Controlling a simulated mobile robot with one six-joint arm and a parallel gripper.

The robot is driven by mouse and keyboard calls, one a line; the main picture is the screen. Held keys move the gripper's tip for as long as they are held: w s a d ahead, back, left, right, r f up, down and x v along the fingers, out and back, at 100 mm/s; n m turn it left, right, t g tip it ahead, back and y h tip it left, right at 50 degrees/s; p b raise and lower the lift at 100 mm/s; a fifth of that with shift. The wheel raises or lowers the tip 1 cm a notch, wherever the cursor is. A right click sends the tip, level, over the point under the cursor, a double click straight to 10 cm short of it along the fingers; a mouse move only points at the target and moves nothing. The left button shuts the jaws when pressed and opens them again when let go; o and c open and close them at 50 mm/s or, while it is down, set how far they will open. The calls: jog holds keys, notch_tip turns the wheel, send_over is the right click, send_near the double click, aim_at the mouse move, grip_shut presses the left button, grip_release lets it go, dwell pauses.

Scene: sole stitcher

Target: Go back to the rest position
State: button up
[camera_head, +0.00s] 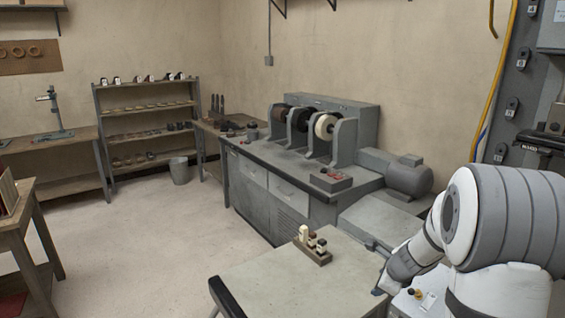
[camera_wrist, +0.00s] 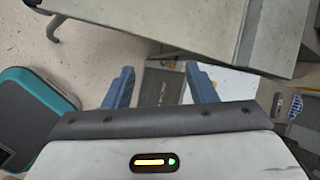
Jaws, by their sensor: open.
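My gripper (camera_wrist: 162,88) shows in the wrist view with its two blue fingers spread apart and nothing between them. In the head view my white and grey arm stands at the right, and the gripper (camera_head: 378,291) hangs low beside the right edge of the pale table (camera_head: 262,284). The wrist view looks down past the fingers toward the floor and a table edge.
A small wooden rack (camera_head: 316,256) with bottles stands on the pale table. A grinding bench (camera_head: 290,172) is behind it. The wrist view shows a teal-edged dark object (camera_wrist: 32,112) at the left. Open floor (camera_head: 130,240) lies at the left.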

jog(key=s+a+r+n, duration=0.5)
jog(key=s+a+n, duration=0.1)
jog(key=a+n, duration=0.1)
jog(key=s+a+r+n+g, duration=0.2)
jog(key=s+n, duration=0.6)
jog(key=s, duration=0.3)
jog(key=s+a+r+n+g+h, duration=0.1)
jog(key=s+a+r+n, duration=0.2)
jog(key=s+n, duration=0.6)
jog(key=shift+s+a+r+g, duration=0.15)
jog(key=shift+s+r+g, duration=0.25)
jog(key=shift+s, duration=0.5)
